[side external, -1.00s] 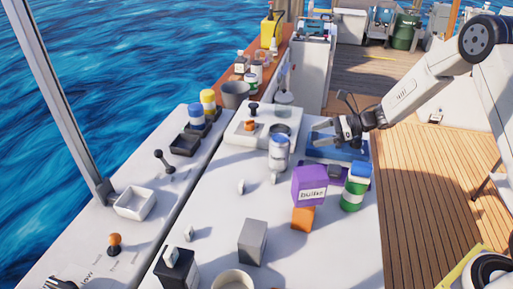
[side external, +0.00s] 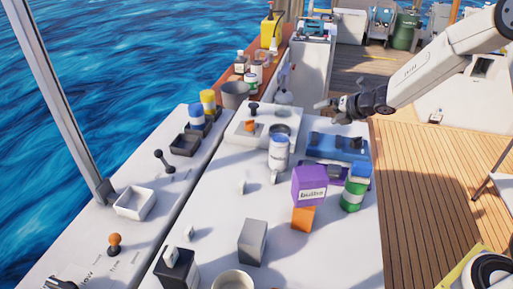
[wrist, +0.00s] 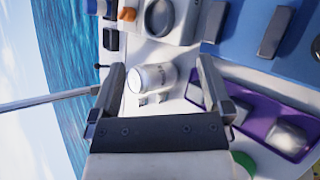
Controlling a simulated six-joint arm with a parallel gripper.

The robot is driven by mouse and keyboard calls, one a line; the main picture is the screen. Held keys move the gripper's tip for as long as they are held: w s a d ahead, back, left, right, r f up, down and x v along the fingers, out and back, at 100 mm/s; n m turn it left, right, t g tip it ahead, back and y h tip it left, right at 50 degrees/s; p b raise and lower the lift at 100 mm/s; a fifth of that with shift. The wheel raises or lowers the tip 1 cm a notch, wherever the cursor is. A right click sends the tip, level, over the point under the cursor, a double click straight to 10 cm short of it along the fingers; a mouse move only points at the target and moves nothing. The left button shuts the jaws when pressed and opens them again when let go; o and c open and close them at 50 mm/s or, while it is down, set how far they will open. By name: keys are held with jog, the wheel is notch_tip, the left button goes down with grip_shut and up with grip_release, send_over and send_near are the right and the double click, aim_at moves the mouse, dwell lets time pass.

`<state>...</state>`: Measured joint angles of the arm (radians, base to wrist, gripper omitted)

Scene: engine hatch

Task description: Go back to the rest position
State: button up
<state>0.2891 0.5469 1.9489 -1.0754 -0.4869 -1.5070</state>
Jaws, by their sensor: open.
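My gripper (side external: 342,107) is open and empty. In the side view it hangs in the air above the far right part of the white hatch top (side external: 215,205), over the back edge of a blue tray (side external: 325,146). In the wrist view its two fingers (wrist: 160,95) stand apart, with a white can (wrist: 152,77) seen beyond and between them, not held. The same can (side external: 278,152) stands upright on the hatch in the side view.
A purple tray (wrist: 275,128) lies beside the blue one. A grey block (side external: 252,242) stands nearer. Wooden deck (side external: 430,200) lies open at right.

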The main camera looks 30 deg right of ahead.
jog(key=s+a+m+g+h, duration=0.1)
jog(key=s+m+g, duration=0.1)
jog(key=s+m, duration=0.4)
jog(key=s+a+r+m+g+h, duration=0.1)
jog(key=s+m+g, duration=0.2)
jog(key=s+m, duration=0.4)
jog(key=s+a+m+g+h, duration=0.1)
jog(key=s+m+g, duration=0.2)
jog(key=m, duration=1.4)
jog(key=shift+s+a+r+h, duration=0.1)
jog(key=shift+s+a+h, duration=0.1)
jog(key=shift+s, duration=0.9)
jog(key=shift+s+a+r+h, duration=0.1)
jog(key=shift+s+a+h, duration=0.1)
jog(key=shift+s, duration=0.85)
jog(key=s+a+f+n+y, duration=0.1)
jog(key=s+a+f+n, duration=0.1)
jog(key=s+a+f, duration=0.2)
jog(key=shift+s+a, duration=0.35)
jog(key=shift+s, duration=0.55)
